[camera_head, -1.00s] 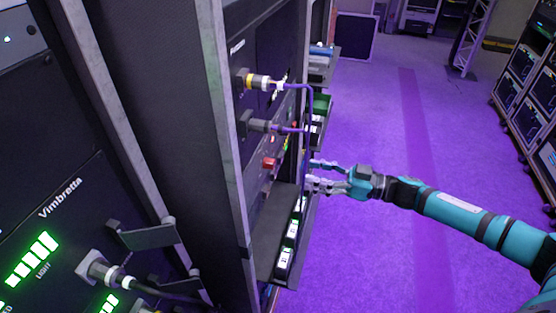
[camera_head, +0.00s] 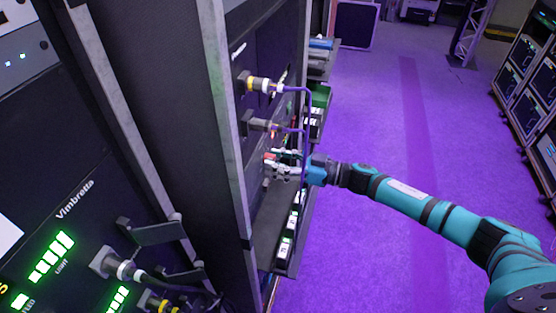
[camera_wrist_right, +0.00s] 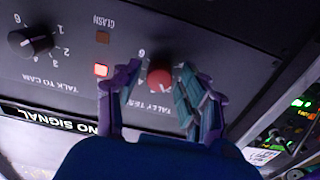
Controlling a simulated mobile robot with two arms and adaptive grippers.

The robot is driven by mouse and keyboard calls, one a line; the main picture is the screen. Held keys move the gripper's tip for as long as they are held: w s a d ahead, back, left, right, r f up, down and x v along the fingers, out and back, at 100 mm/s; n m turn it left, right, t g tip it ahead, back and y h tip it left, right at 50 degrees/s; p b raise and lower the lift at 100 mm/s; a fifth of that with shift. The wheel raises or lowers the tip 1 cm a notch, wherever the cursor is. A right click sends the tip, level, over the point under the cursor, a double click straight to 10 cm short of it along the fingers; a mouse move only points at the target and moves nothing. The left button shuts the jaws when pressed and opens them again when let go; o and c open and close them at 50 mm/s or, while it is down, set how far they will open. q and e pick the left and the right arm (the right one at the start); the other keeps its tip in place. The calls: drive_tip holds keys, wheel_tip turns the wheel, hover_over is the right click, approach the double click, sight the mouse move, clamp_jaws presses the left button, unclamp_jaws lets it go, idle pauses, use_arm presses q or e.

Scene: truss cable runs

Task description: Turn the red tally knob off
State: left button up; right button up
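The red tally knob (camera_wrist_right: 160,78) shows in the right wrist view on a dark panel beside the upside-down words "TALLY TEST". In the head view only a bit of its red (camera_head: 269,157) shows beside my fingers. My right gripper (camera_wrist_right: 158,100) is open, with one finger on each side of the knob. A narrow gap shows at each side, and I cannot tell if either finger touches it. In the head view my right gripper (camera_head: 283,165) reaches to the rack panel from the right. My left gripper is not in view.
Plugged cables (camera_head: 288,88) hang close above my gripper. A shelf (camera_head: 270,232) juts out below. The purple floor (camera_head: 390,240) is clear.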

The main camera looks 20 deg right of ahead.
clamp_jaws()
drive_tip(key=shift+n, duration=0.3)
drive_tip(key=shift+n+b, duration=4.35)
drive_tip(key=shift+n, duration=3.35)
drive_tip(key=shift+o, duration=1.4)
unclamp_jaws()
